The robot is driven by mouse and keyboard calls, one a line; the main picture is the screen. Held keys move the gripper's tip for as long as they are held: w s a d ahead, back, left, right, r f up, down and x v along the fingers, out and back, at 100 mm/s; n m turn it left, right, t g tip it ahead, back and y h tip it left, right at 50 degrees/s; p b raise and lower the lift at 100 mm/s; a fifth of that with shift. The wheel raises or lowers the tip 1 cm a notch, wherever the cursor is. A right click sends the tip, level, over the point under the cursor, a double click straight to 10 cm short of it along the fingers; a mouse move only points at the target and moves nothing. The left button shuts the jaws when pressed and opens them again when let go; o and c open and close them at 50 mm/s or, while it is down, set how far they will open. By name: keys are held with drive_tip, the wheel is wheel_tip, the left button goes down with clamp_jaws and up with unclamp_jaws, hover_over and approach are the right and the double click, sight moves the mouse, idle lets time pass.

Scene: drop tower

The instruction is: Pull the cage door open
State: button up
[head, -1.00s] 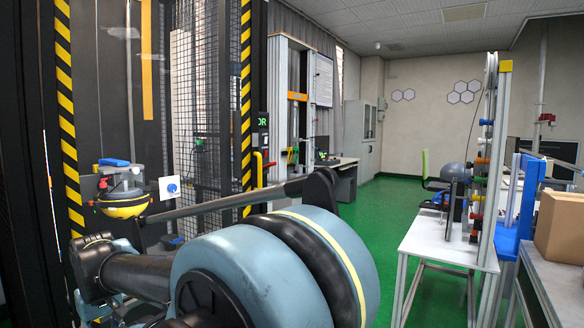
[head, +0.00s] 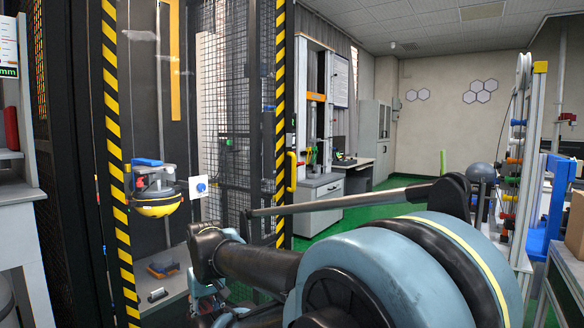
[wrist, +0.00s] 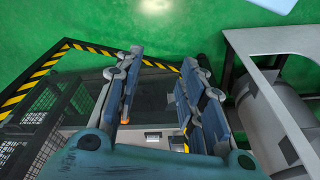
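The drop tower cage (head: 115,160) stands at the left in the head view, a tall black frame edged with yellow-black stripes. A yellow handle (head: 291,170) sits by its right striped post. I cannot tell the door panel's outline or whether it is ajar. My gripper (wrist: 160,95) is open in the wrist view, with two blue-grey fingers apart and nothing seen gripped between them. It also shows partly at the lower left of the head view, in front of the cage and left of the handle, largely hidden by my arm.
Inside the cage hangs a yellow-and-black drop weight (head: 155,192) with a blue top. A blue-and-orange item (head: 163,269) lies below it. A grey bench (head: 15,200) stands at the left edge. Green floor (head: 330,215) shows right of the cage, with a cardboard box (head: 575,225) farther right.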

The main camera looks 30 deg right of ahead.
sight(295, 164)
drive_tip(key=w+d+r+t+y, duration=0.1)
drive_tip(key=w+d+r+y, duration=0.1)
drive_tip(key=w+r, duration=0.4)
drive_tip(key=w+d+r+t+y, duration=0.1)
drive_tip(key=w+d+r+y, duration=0.15)
drive_tip(key=w+r, duration=0.35)
drive_tip(key=w+d+r+t+y, duration=0.2)
drive_tip(key=w+d+r+t, duration=0.2)
drive_tip(key=w+d+r, duration=0.5)
drive_tip(key=d+r+n+t, duration=0.1)
drive_tip(key=d+r+t, duration=0.25)
drive_tip(key=d, duration=0.65)
drive_tip(key=d+r+t, duration=0.2)
drive_tip(key=d+r, duration=0.2)
drive_tip(key=d, duration=0.6)
drive_tip(key=s+d+r+n+t+h, duration=0.1)
drive_tip(key=s+d+r+t+h, duration=0.2)
drive_tip(key=d, duration=0.5)
drive_tip(key=s+d+r+t, duration=0.1)
drive_tip(key=s+d+r, duration=0.25)
drive_tip(key=d, duration=0.55)
drive_tip(key=w+a, duration=0.1)
drive_tip(key=w, duration=0.4)
drive_tip(key=w+a, duration=0.1)
drive_tip(key=w, duration=0.4)
drive_tip(key=w+a, duration=0.1)
drive_tip(key=w, duration=0.5)
drive_tip(key=shift+a+f, duration=0.3)
drive_tip(key=shift+a, duration=0.05)
drive_tip(key=shift+c, duration=0.5)
